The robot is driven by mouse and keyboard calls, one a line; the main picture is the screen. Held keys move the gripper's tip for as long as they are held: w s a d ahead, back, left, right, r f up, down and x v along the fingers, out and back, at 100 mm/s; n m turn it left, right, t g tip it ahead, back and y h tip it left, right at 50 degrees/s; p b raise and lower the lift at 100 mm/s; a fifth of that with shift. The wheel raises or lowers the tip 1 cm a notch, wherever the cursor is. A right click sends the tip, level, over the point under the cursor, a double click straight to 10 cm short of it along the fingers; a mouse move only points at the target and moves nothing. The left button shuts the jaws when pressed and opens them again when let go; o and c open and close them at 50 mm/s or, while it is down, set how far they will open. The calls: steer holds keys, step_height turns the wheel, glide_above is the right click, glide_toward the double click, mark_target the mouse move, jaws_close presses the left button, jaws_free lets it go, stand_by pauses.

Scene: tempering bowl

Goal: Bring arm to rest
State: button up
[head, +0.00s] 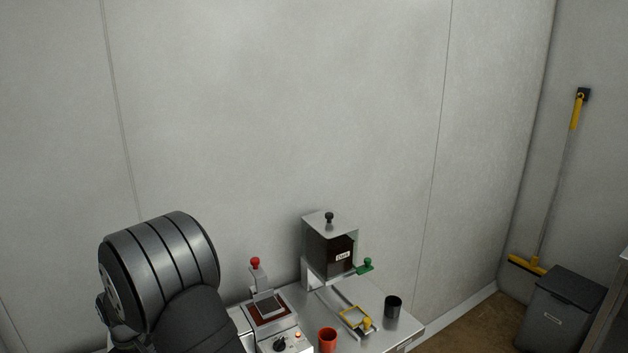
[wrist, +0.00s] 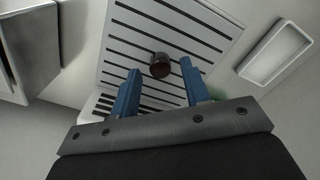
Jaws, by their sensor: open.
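My gripper (wrist: 159,68) shows in the wrist view with its two blue fingers apart. A small dark brown round object (wrist: 161,59) appears between and just beyond the fingertips, with a visible gap on each side. It seems to stand on a pale slotted board (wrist: 125,45); whether the fingers are level with it I cannot tell. In the head view my dark grey arm fills the lower left, and my gripper is outside that picture.
The wrist view shows a white shallow tray (wrist: 275,52) at right and a metal box (wrist: 35,45) at left. A grey bin (head: 560,308) stands far right.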

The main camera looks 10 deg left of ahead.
steer(key=shift+f, duration=0.85)
step_height(320, 180, up, 4)
steer(key=shift+r, duration=0.15)
steer(key=w+d+r, duration=0.4)
steer(key=w+d, duration=0.5)
steer(key=d, duration=0.2)
steer(key=w+d+r, duration=0.5)
steer(key=w+d, duration=0.4)
steer(key=d, duration=0.1)
steer(key=w+d+r, duration=0.4)
steer(key=w+d, duration=0.5)
steer(key=d, duration=0.2)
steer(key=shift+a+f, duration=0.5)
steer(key=shift+a, duration=0.3)
steer(key=shift+a+f, duration=0.45)
steer(key=shift+a, duration=0.3)
steer(key=shift+a+f, duration=0.5)
steer(key=shift+a, duration=0.3)
steer(key=shift+o, duration=0.2)
